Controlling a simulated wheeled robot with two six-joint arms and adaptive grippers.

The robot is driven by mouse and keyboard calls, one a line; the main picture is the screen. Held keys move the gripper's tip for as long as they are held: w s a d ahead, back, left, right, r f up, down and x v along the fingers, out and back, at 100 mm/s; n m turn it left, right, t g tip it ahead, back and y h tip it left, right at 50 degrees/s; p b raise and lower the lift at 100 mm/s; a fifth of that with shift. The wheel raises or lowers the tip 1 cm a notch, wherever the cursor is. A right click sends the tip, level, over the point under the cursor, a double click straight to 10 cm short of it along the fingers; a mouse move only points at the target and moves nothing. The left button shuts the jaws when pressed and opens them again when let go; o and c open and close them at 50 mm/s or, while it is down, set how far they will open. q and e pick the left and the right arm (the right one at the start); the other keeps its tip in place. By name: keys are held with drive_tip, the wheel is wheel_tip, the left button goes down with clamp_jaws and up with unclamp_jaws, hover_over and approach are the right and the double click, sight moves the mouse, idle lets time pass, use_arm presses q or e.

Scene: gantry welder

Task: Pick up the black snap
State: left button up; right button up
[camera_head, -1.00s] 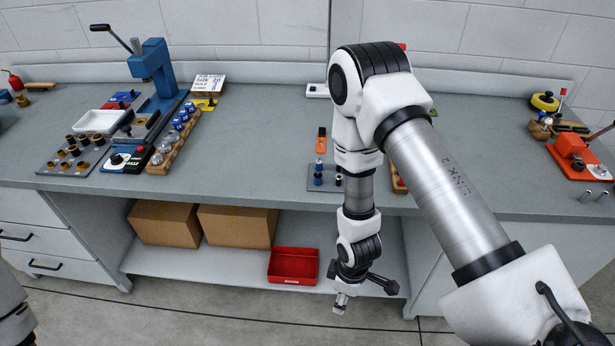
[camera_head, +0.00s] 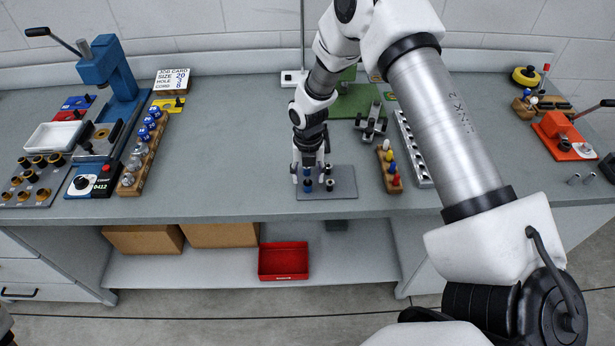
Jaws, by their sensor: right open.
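A small grey plate (camera_head: 343,193) near the front edge of the bench bears a few small upright snaps. A black snap (camera_head: 330,184) stands at the front right of the group, and a dark blue one (camera_head: 307,186) stands at the front left. The back ones are partly hidden by my gripper. My right gripper (camera_head: 309,178) points down over the left part of the plate. Its fingers are apart, on either side of the blue snaps, with the black snap just to the right. Whether it touches any is too small to tell.
A wooden rack of coloured pegs (camera_head: 390,171) and a long grey slotted rail (camera_head: 414,150) stand right of the plate. A blue press (camera_head: 100,62) and a wooden block of knobs (camera_head: 146,150) are left. Bare bench lies between block and plate.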

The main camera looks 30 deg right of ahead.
drive_tip(key=shift+f, duration=0.35)
drive_tip(key=shift+s, duration=0.1)
drive_tip(key=c, duration=0.9)
drive_tip(key=shift+c, duration=0.2)
drive_tip(key=shift+a, duration=0.1)
clamp_jaws()
